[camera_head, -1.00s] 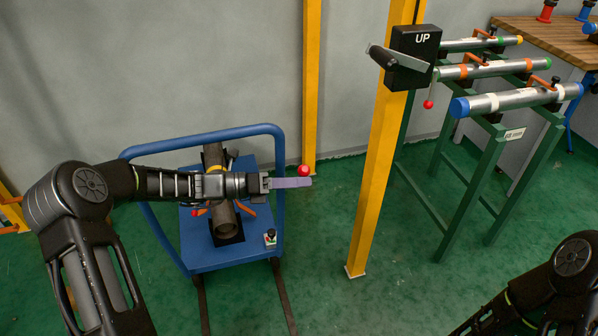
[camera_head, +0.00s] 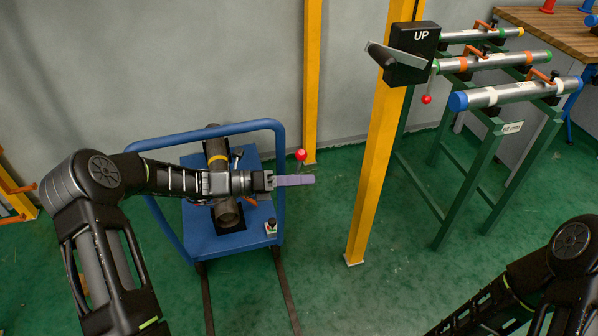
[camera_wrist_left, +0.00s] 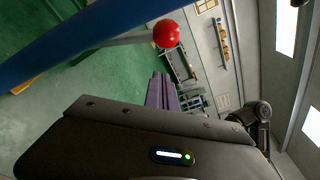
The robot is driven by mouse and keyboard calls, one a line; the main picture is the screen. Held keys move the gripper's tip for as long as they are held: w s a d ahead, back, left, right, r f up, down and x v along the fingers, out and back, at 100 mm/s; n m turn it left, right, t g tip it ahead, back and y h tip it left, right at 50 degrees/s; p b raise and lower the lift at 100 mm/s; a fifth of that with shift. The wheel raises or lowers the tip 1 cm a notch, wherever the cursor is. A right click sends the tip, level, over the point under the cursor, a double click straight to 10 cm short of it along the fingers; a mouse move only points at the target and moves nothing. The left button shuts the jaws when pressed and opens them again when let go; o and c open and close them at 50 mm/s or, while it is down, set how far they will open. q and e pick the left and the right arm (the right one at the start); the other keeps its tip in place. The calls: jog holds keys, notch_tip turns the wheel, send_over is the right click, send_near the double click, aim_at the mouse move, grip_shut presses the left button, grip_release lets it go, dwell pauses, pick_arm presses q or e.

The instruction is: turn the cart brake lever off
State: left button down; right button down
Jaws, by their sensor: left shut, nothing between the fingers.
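The brake lever is a thin grey rod with a red ball knob (camera_head: 301,154), at the right side of the blue cart (camera_head: 202,247). The knob also shows in the left wrist view (camera_wrist_left: 166,33), with its rod running left behind a blue rail. My left gripper (camera_head: 296,180) reaches across the cart, its purple fingers shut and empty. In the head view the fingertips appear just below the knob; the wrist view shows them (camera_wrist_left: 160,90) apart from the knob. The lever's base is hidden. My right arm shows at the lower right, but its gripper is out of view.
The cart's blue push rail (camera_head: 205,134) arches around my left forearm. A dark pipe (camera_head: 229,216) lies on the cart. A yellow post (camera_head: 369,190) with a black UP box (camera_head: 411,54) stands right of it. Green pipe racks (camera_head: 470,185) stand farther right. Green floor between is clear.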

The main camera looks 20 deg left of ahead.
pick_arm(q)
jog(key=f+v, duration=0.1)
jog(key=v, duration=0.8)
jog(key=shift+s+a+r, duration=0.25)
jog(key=shift+a+r, duration=0.1)
jog(key=shift+r, duration=0.05)
jog(key=shift+f, duration=0.1)
pick_arm(e)
jog(key=shift+f, duration=0.1)
